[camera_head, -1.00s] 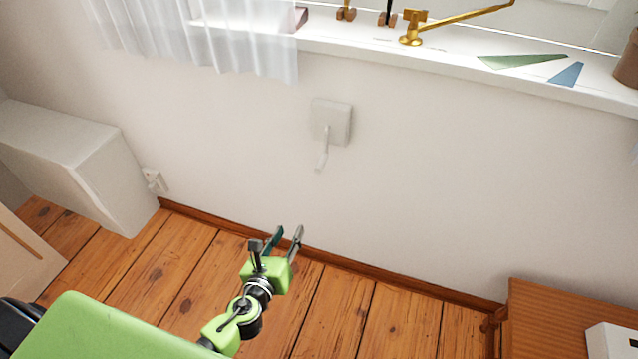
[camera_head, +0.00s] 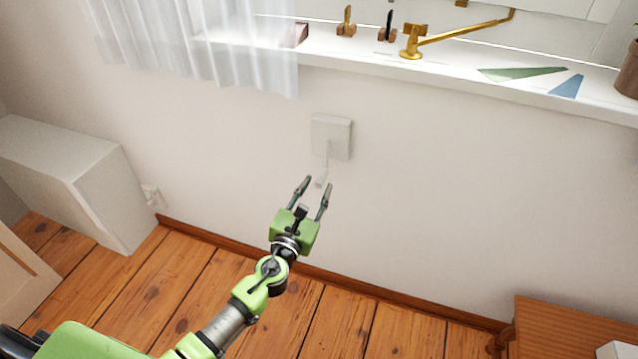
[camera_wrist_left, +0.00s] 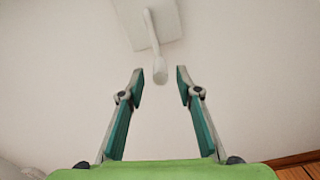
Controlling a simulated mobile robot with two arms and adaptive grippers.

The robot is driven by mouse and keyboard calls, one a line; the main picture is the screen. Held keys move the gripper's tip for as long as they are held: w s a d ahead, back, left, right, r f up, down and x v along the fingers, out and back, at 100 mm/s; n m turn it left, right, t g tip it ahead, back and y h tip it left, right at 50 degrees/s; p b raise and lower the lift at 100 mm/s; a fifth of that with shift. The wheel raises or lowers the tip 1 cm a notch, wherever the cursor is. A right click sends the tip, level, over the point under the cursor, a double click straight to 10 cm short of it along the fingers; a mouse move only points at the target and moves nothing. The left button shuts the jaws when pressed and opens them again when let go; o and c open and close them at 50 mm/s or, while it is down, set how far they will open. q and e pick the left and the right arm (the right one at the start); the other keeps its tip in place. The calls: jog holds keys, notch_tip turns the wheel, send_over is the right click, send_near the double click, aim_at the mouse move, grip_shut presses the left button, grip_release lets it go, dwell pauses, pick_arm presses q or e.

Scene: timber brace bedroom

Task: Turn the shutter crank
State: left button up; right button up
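The shutter crank (camera_head: 322,170) is a small white handle hanging down from a square white plate (camera_head: 331,136) on the wall below the window sill. My left gripper (camera_head: 316,186) is open, with its fingers pointing up at the crank's lower end. In the left wrist view the crank (camera_wrist_left: 155,50) hangs from the plate (camera_wrist_left: 148,18), and its knob end lies just beyond and between the tips of the open left gripper (camera_wrist_left: 160,78). I see no contact. My right gripper is not in view.
The white sill (camera_head: 450,68) above carries a brass window stay (camera_head: 440,40), small wooden items and flat green and blue pieces. A sheer curtain (camera_head: 215,50) hangs at upper left. A white box-shaped unit (camera_head: 75,180) stands left, a wooden cabinet (camera_head: 555,330) lower right. The wall around the crank is clear.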

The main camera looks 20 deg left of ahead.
pick_arm(q)
jog(key=shift+w, duration=1.3)
grip_shut()
jog(key=shift+d, duration=0.1)
jog(key=shift+d, duration=0.1)
